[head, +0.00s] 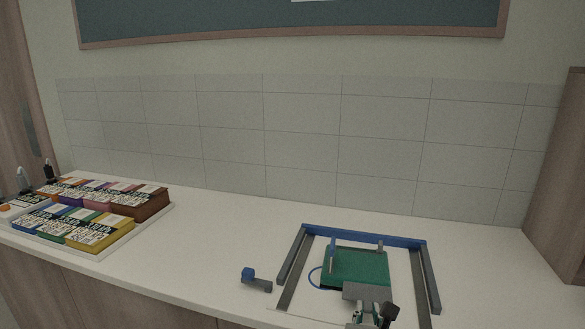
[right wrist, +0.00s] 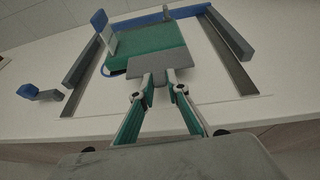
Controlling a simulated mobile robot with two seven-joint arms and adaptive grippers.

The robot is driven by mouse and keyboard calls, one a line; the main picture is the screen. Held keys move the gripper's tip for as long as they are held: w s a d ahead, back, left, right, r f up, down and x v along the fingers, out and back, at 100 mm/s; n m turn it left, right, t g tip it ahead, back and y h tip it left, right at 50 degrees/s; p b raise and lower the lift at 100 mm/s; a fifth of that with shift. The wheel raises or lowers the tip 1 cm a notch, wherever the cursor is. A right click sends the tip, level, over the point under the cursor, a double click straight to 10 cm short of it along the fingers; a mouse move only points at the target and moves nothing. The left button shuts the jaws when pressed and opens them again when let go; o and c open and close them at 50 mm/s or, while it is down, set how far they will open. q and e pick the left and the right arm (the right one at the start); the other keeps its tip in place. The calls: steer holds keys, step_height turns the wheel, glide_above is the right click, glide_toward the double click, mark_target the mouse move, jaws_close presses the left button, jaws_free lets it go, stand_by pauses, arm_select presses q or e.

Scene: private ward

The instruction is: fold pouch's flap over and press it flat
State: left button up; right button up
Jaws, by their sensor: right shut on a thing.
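The green pouch (head: 356,265) lies on the counter inside a blue and grey frame. Its grey flap (head: 366,292) sticks out at the near edge. In the right wrist view the green pouch (right wrist: 146,44) lies ahead of my fingers and the grey flap (right wrist: 150,66) is at the fingertips. My right gripper (head: 368,308) is shut on the flap's near edge; it also shows in the right wrist view (right wrist: 157,80). The flap extends toward me, not over the pouch. My left gripper is not in view.
The frame's blue back bar (head: 365,237) and grey side rails (head: 292,266) surround the pouch. A small blue and grey piece (head: 256,279) lies left. A tray (head: 128,238) of coloured boxes is far left. Counter between is clear.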

steer(key=shift+r+p, duration=0.45)
steer(key=shift+p, duration=0.5)
steer(key=g+p, duration=0.1)
steer(key=p, duration=0.1)
steer(key=shift+w+r+p, duration=0.1)
steer(key=shift+r+p, duration=0.2)
steer(key=shift+p, duration=0.1)
steer(key=shift+w+r+g+y, duration=0.1)
steer(key=shift+r+g+y, duration=0.2)
steer(key=shift+r+g, duration=0.2)
steer(key=shift+w+r+g, duration=0.15)
steer(key=shift+g, duration=0.35)
steer(key=shift+r, duration=0.1)
